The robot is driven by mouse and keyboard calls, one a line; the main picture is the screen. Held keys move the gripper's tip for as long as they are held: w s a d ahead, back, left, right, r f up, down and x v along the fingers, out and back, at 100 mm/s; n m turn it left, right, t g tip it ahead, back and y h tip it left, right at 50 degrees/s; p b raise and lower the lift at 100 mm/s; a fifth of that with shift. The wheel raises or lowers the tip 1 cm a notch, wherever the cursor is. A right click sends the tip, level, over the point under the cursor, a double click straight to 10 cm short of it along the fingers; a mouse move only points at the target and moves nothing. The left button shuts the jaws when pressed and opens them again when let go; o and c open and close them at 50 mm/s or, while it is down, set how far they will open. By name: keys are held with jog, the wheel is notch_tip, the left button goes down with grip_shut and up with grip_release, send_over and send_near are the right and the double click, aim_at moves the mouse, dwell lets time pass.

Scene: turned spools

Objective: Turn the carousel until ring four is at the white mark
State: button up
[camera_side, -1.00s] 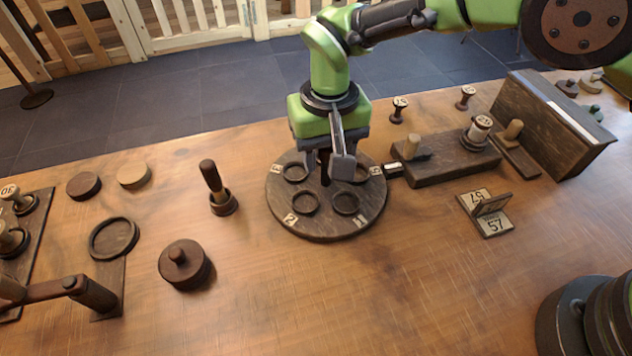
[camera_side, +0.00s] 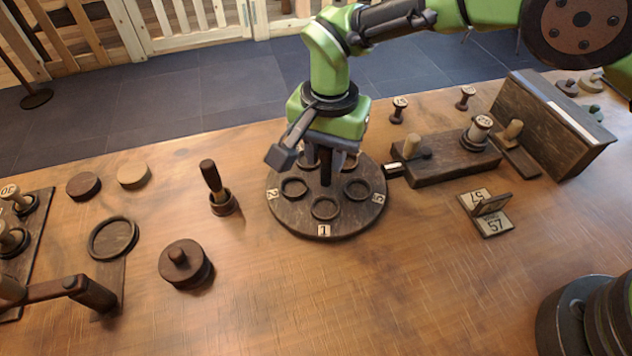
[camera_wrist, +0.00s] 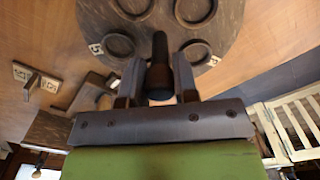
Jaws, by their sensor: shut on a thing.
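The carousel (camera_side: 340,228) is a round dark wooden disc with several raised rings and number tags. Tag 1 (camera_side: 323,230) faces the front, tag 2 (camera_side: 272,194) the left, and tag 5 (camera_side: 378,198) the right. Ring four and its tag are hidden behind my gripper. The white mark (camera_side: 394,168) is on a dark block at the disc's right edge, a little behind tag 5. My gripper (camera_side: 326,165) is shut on the dark upright centre post (camera_side: 326,176). The wrist view shows the post (camera_wrist: 160,62) between the fingers.
A dark block with a spool (camera_side: 480,128) and a peg stands right of the carousel. A peg in a cup (camera_side: 213,180) and a knobbed lid (camera_side: 184,262) stand left. The table in front is clear.

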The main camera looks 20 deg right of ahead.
jog(key=shift+m, duration=0.4)
jog(key=m, duration=0.6)
jog(key=o, duration=0.8)
jog(key=shift+r, duration=3.55)
